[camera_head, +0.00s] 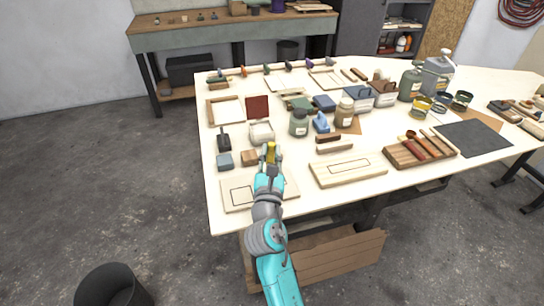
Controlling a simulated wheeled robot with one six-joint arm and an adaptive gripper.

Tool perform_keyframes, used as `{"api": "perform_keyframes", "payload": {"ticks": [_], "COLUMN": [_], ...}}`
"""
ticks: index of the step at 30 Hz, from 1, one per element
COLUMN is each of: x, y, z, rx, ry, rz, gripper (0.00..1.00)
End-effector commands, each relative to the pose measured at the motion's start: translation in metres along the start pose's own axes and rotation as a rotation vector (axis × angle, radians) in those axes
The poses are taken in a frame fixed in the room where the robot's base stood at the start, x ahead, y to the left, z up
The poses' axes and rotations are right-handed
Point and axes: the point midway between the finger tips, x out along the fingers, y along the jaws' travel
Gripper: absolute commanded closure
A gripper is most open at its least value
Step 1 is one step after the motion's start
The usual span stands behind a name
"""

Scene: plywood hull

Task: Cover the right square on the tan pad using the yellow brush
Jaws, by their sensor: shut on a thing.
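My gripper (270,163) is over the front left of the white table, shut on a small yellow object, the yellow brush (271,151). The lower part of the brush is hidden by the gripper. A flat tan pad (231,184) lies under and beside my arm at the table's front edge. A dark square outline (242,196) shows on its left part. My arm covers much of the pad's right part, so I cannot make out the right square clearly. The gripper appears beyond the pad's back edge; I cannot tell its height.
Another pale board (347,169) with a rectangle outline lies to the right. A wooden rack (420,150) of brushes stands further right.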

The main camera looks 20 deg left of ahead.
Motion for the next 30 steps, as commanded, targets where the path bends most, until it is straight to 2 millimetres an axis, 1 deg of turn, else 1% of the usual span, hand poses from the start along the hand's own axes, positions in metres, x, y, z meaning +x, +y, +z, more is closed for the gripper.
{"api": "perform_keyframes", "payload": {"ticks": [7, 19, 30], "x": [0.003, 0.006, -0.004], "y": [-0.002, -0.013, -0.017], "z": [-0.003, -0.002, 0.001], "rx": [-0.001, -0.001, -0.001], "ry": [0.004, 0.004, 0.003], "rz": [-0.001, -0.001, -0.001], "gripper": [1.00, 1.00, 1.00]}}
